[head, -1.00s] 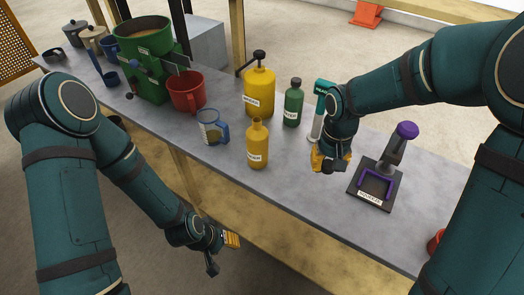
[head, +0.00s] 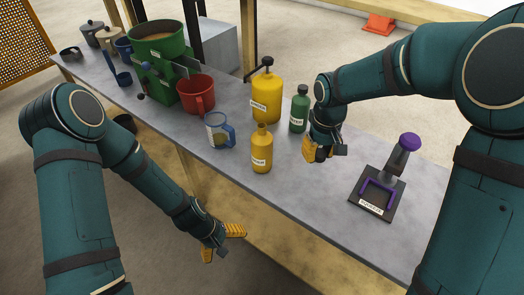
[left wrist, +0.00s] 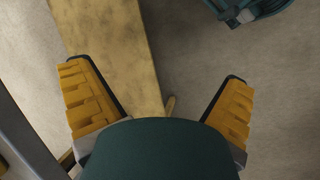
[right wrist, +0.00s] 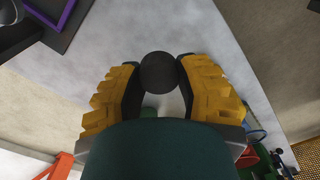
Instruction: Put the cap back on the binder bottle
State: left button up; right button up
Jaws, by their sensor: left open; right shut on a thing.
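The binder bottle (head: 262,152) is a small yellow bottle with a white label. It stands upright on the grey table, and its narrow neck has no cap on it. My right gripper (head: 316,154) is above the table, to the right of the bottle and apart from it. It is shut on a round dark cap (right wrist: 159,72), which shows between its fingertips in the right wrist view. My left gripper (head: 225,242) is open and empty, low in front of the table edge. Its spread fingers also show in the left wrist view (left wrist: 160,95).
A yellow pump bottle (head: 266,98) and a green bottle (head: 299,110) stand behind. A blue-handled jug (head: 217,132) and a red mug (head: 194,92) are to the left. A black press with a purple knob (head: 410,142) stands right. The table (head: 300,190) in front is clear.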

pick_arm(q)
jog(key=w+d+r+n+g+h+p, duration=0.1)
jog(key=w+r+n+h, duration=0.1)
jog(key=w+n+h, duration=0.15)
jog(key=n+t+h+p, duration=0.4)
jog(key=n+t+h, duration=0.3)
jog(key=n+h, duration=0.4)
send_near(261, 144)
jog(key=w+a+f+y, duration=0.1)
jog(key=w+a+y, duration=0.1)
jog(key=w, duration=0.1)
pick_arm(e)
jog(key=w+a+r+n, duration=0.2)
jog(key=w+a+n, duration=0.1)
jog(key=a+n, duration=0.1)
jog(key=w+a+r+n, duration=0.3)
jog(key=w+a+n, duration=0.1)
jog(key=a, duration=0.2)
jog(key=w+a+r+n, duration=0.3)
jog(key=a+n, duration=0.2)
jog(key=shift+w+r, duration=0.15)
jog(key=shift+r, duration=0.05)
pick_arm(q)
jog(key=shift+s+f+n+h, duration=0.25)
jog(key=shift+n, duration=0.1)
jog(key=shift+g, duration=0.4)
jog(key=x, duration=1.2)
jog(key=c, duration=1.3)
